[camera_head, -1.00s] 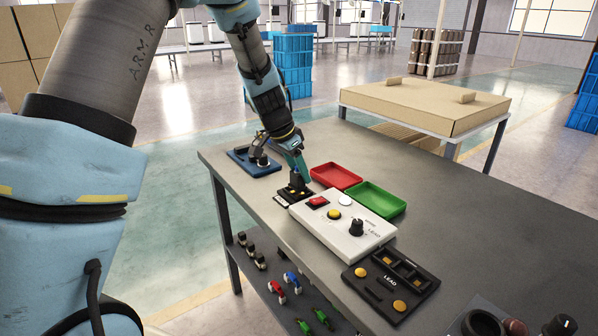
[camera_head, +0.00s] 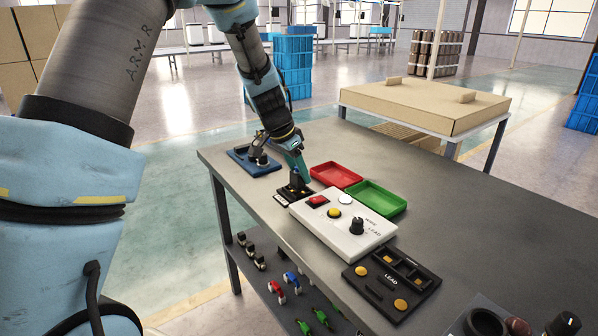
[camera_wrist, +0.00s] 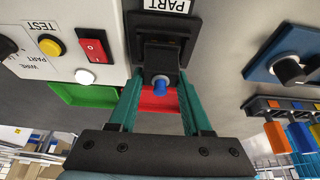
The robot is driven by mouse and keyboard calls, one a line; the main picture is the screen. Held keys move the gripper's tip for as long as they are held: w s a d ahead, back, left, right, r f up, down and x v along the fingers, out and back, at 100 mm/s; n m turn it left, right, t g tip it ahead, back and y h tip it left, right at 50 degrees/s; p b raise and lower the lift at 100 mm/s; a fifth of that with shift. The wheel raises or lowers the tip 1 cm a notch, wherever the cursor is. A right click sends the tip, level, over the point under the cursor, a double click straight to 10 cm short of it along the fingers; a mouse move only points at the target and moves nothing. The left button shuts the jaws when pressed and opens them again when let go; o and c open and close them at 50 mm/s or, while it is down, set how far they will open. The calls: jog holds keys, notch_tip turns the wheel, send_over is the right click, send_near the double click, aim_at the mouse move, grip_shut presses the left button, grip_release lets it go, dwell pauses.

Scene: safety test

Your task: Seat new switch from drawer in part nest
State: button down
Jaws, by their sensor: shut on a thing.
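My gripper (camera_wrist: 160,78) has its two green fingers shut on a dark switch (camera_wrist: 163,57) with a blue lever tip (camera_wrist: 160,85). In the head view my gripper (camera_head: 297,176) points down over the black part nest (camera_head: 293,194), at the near left part of the table. The nest also shows in the wrist view, with its PART label (camera_wrist: 167,5). The switch is at the nest; the fingers and switch body hide whether it sits fully down in it. The drawer (camera_head: 272,296) below the tabletop holds several switches with coloured levers.
The white test box (camera_head: 345,240) stands close to the right of the nest. A red tray (camera_head: 336,175) and green tray (camera_head: 378,198) lie behind it. A blue fixture (camera_head: 252,162) is at the left. A black LEAD block (camera_head: 391,280) lies nearer.

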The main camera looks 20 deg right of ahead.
jog(key=shift+f+b, duration=0.55)
jog(key=shift+f, duration=0.05)
jog(key=shift+c, duration=1.3)
grip_release()
jog(key=shift+o, duration=0.3)
jog(key=shift+o, duration=1)
jog(key=shift+r, duration=0.1)
jog(key=shift+r+p, duration=2.15)
jog(key=shift+r, duration=1.35)
